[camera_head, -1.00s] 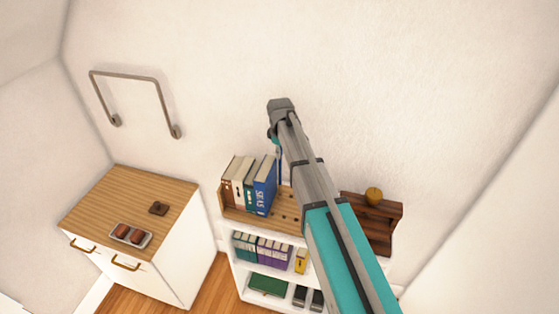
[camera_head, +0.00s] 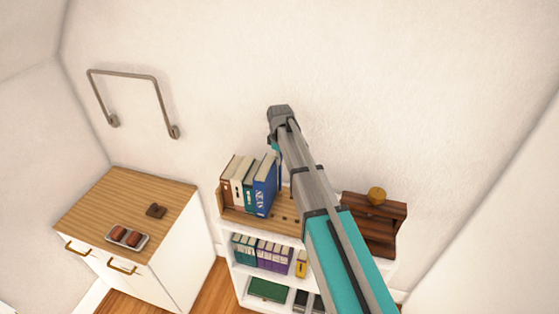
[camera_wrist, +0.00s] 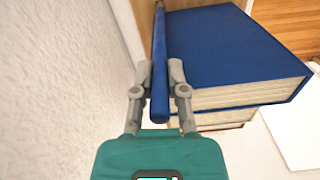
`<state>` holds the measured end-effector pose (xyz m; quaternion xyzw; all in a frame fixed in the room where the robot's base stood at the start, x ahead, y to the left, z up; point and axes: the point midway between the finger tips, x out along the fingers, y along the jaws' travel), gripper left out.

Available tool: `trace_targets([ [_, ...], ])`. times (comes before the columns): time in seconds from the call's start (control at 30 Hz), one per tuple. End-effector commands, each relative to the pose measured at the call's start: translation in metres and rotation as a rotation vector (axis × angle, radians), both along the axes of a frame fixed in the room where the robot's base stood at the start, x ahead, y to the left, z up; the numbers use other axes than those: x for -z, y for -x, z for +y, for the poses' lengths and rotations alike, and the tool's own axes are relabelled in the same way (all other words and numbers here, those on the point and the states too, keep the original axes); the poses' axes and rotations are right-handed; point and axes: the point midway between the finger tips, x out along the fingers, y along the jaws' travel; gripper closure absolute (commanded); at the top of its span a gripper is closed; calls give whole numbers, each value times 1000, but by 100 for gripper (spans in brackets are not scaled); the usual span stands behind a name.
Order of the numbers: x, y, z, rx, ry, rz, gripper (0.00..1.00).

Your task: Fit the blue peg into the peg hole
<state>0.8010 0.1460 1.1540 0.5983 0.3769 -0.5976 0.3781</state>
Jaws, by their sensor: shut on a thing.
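The blue peg (camera_wrist: 160,60) is long and thin. My gripper (camera_wrist: 160,78) is shut on it, with one finger on each side. In the head view the peg (camera_head: 280,176) hangs roughly upright beside the blue book, above the shelf top, and my arm hides part of it. Several dark holes show in the wooden shelf top (camera_head: 284,205), to the right of the books. My arm covers the area further right. In the wrist view the peg's far end is near the top edge, and I cannot tell whether it touches or enters a hole.
A large blue book (camera_wrist: 225,45) stands close to the right of the peg, with other books (camera_head: 240,178) behind it. The white wall (camera_wrist: 60,80) is close on the left. A dark wooden stand with a round knob (camera_head: 377,196) is right of my arm.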

Motion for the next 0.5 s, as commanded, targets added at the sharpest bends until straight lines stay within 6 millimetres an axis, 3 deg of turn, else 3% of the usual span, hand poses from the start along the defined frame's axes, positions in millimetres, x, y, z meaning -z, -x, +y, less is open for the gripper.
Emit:
trace_targets([
  [0.3, 4, 0, 0, 1, 0, 0, 100],
  [0.33, 3, 0, 0, 1, 0, 0, 77],
  [0.5, 2, 0, -1, 1, 0, 0, 48],
])
